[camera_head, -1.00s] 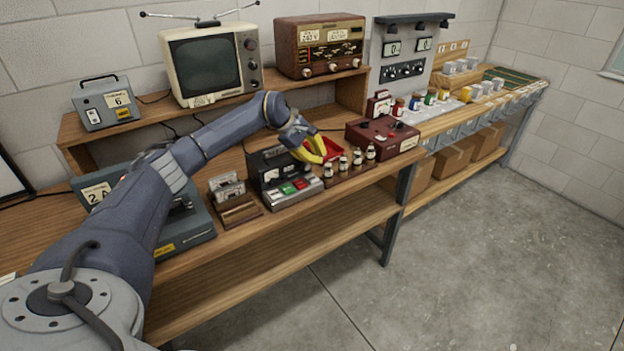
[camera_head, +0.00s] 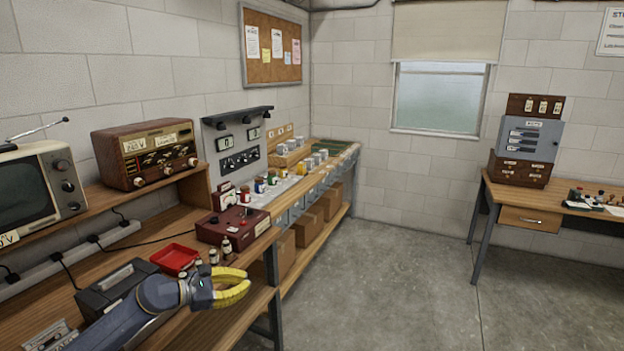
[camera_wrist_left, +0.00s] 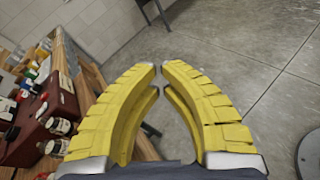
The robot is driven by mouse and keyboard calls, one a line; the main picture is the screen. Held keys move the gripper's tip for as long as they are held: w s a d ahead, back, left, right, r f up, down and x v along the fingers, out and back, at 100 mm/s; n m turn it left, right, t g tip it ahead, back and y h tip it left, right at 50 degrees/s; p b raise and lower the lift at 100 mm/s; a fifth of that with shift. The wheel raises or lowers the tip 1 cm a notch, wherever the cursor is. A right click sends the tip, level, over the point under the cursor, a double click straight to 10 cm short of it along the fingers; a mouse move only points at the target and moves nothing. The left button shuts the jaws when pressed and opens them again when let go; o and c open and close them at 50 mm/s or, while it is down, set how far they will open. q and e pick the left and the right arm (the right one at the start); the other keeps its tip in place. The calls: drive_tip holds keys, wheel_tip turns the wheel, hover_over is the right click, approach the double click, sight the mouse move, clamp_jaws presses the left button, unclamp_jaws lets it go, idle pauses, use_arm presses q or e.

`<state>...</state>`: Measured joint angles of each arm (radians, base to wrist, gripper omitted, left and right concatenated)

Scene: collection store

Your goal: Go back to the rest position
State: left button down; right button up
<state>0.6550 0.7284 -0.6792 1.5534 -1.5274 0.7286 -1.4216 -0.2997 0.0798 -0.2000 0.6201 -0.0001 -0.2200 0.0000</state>
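My left gripper (camera_head: 232,288), with yellow ribbed fingers, is over the front edge of the wooden bench (camera_head: 232,330) in the head view, to the right of and in front of the small bottles. In the left wrist view the finger tips (camera_wrist_left: 161,78) curve together with only a narrow gap and nothing between them; grey floor shows beyond. My right gripper is in neither view.
Close to the gripper on the bench are small bottles (camera_head: 227,246), a red tray (camera_head: 174,259) and a red control box (camera_head: 233,226). A dark device (camera_head: 108,287) is behind my forearm. The floor (camera_head: 400,280) to the right is clear, up to a second table (camera_head: 585,218).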

use_arm(q)
drive_tip(key=s+d+r+n+t+h, duration=0.2)
drive_tip(key=s+d+n+t, duration=0.3)
drive_tip(key=n, duration=0.3)
drive_tip(key=s+a+f+n+t+y, duration=0.1)
drive_tip(key=s+a+f+n+y, duration=0.6)
drive_tip(key=n, duration=0.7)
drive_tip(key=s+a+f+n+t+y, duration=0.1)
drive_tip(key=s+a+f+n+y, duration=0.3)
drive_tip(key=s+n+y, duration=0.7)
drive_tip(key=s+a+f+n+g, duration=0.3)
drive_tip(key=s+f+n+g, duration=0.15)
drive_tip(key=s, duration=0.55)
drive_tip(key=s+a+f+n+g, duration=0.2)
drive_tip(key=s+f+n+g, duration=0.3)
drive_tip(key=s, duration=0.5)
drive_tip(key=s+d+f+n+g+h, duration=0.1)
drive_tip(key=d+f, duration=0.2)
drive_tip(key=f, duration=1.3)
drive_tip(key=s+d+f+n+g+h, duration=0.1)
drive_tip(key=s+d+f, duration=0.15)
drive_tip(key=f, duration=1.45)
drive_tip(key=s+f+n+g+h, duration=0.1)
drive_tip(key=s+f+n+g, duration=0.1)
drive_tip(key=s+f, duration=1.6)
drive_tip(key=s, duration=0.2)
drive_tip(key=shift+s+f+g+h, duration=0.3)
drive_tip(key=shift+f+g+h, duration=0.05)
drive_tip(key=shift+f+h, duration=0.05)
